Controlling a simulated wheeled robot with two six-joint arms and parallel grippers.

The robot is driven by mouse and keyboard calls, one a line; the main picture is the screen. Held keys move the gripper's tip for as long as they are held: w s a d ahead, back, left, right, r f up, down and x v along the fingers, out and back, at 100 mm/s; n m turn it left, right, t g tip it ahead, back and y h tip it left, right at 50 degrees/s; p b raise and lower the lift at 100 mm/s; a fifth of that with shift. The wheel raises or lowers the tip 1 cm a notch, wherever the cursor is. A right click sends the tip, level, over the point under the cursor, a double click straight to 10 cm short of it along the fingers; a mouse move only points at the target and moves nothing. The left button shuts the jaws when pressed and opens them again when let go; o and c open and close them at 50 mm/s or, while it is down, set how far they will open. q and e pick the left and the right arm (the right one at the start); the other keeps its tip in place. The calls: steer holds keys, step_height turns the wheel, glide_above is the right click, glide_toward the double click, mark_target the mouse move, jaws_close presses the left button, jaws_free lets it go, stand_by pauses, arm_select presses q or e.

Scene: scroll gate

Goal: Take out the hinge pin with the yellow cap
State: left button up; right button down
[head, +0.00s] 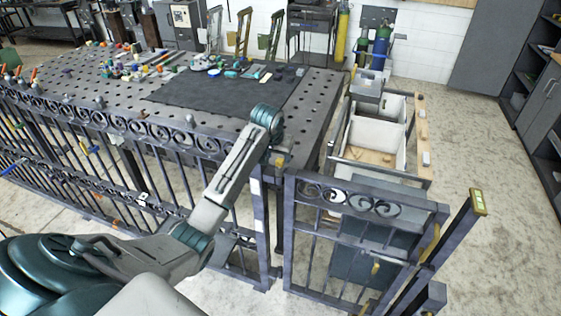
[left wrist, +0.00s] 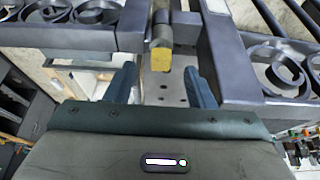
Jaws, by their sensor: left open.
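The hinge pin's yellow cap (left wrist: 160,58) shows at the upper middle of the left wrist view, on a grey hinge knuckle (left wrist: 161,30) between two scroll gate sections. My left gripper (left wrist: 160,75) is open, with its two dark fingers apart on either side of the cap's line. The cap appears just past the fingertips, centred in the gap and not gripped. In the head view, my left arm reaches to the gate's hinge side, with the left gripper (head: 276,150) partly hidden behind the wrist. My right gripper is not in view.
The swinging gate section (head: 362,196) stands to the right of the hinge, with a post (head: 452,235) at its far side. A long scroll fence (head: 120,125) runs left. A perforated table (head: 310,112) with small parts stands behind. Floor at the right is clear.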

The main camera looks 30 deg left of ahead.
mark_target(280, 160)
arm_select(q)
steer(key=p+x, duration=0.1)
steer(key=x, duration=0.2)
steer(key=shift+w+p, duration=0.15)
steer(key=shift+p, duration=0.2)
steer(key=shift+w+a+f, duration=0.1)
steer(key=shift+w+f, duration=0.05)
steer(key=shift+f, duration=0.3)
jaws_close()
steer(key=shift+r, duration=0.1)
